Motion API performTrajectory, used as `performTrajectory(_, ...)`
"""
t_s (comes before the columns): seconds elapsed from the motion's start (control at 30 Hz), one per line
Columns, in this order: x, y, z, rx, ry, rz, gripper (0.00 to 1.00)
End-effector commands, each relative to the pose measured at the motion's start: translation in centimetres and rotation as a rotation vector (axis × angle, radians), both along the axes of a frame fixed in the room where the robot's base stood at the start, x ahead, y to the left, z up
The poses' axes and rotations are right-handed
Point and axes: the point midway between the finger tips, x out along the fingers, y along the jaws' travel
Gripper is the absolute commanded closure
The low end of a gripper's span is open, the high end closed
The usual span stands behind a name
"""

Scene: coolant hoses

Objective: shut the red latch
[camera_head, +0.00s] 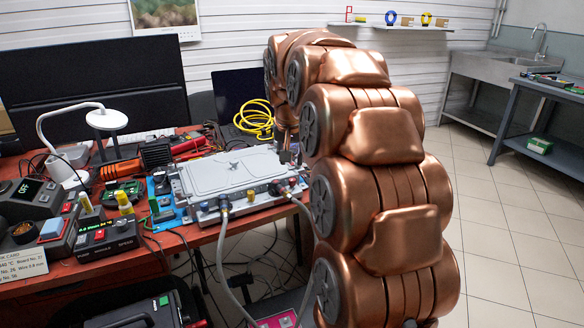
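A grey flat-lidded unit (232,172) lies on the red bench top. Two hoses run from connectors on its near side, one at the left (224,203) and one at the right (276,188). A small red part (292,181) shows beside the right connector; it may be the red latch, but it is too small to tell whether it is open or shut. My copper arm fills the middle right and its far end comes down behind the unit's right end. A dark bit of my gripper (284,150) shows there; its fingers cannot be made out.
A yellow coiled cable (254,119) lies behind the unit. A white lamp (105,119), meters and tools crowd the bench's left. A pale hose (222,255) hangs off the front edge. Tiled floor (505,220) is open at right, before a sink and a dark side table (548,92).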

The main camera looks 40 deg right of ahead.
Motion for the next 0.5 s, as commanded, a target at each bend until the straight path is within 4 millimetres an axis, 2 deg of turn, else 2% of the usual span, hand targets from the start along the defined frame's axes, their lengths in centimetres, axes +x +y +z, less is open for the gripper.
performTrajectory(0.2,-0.5,0.5,1.7,-0.001,-0.001,0.001,0.69)
performTrajectory(0.5,-0.7,0.6,1.9,0.0,0.002,0.001,0.69)
